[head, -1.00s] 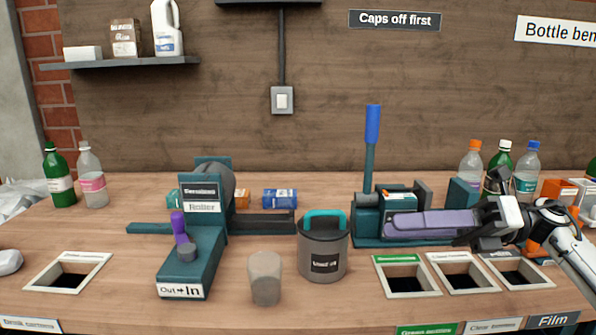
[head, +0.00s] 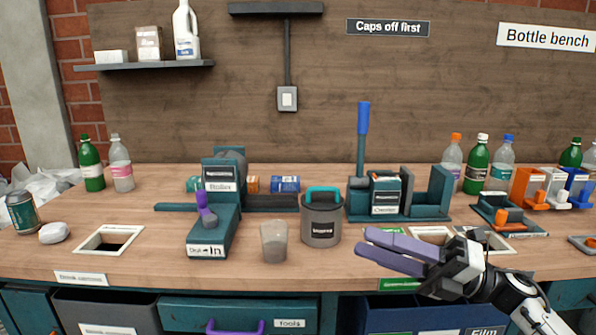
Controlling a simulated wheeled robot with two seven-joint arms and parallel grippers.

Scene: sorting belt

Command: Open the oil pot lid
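The oil pot (head: 321,222) is a dark grey round pot with a small label, upright on the bench near the middle. Its lid (head: 322,201) with a teal handle sits on top and looks closed. My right gripper (head: 362,242) has purple fingers and reaches in from the right, in front of and to the right of the pot. The fingers are parted with a gap between them and nothing in it. They look apart from the pot and point left. My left gripper is not in view.
A cup (head: 274,241) stands just left of the pot. A teal roller machine (head: 215,222) is further left, and a lever press (head: 385,198) stands behind right. My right gripper partly covers bench openings (head: 430,235). Bottles (head: 478,165) stand at the back right.

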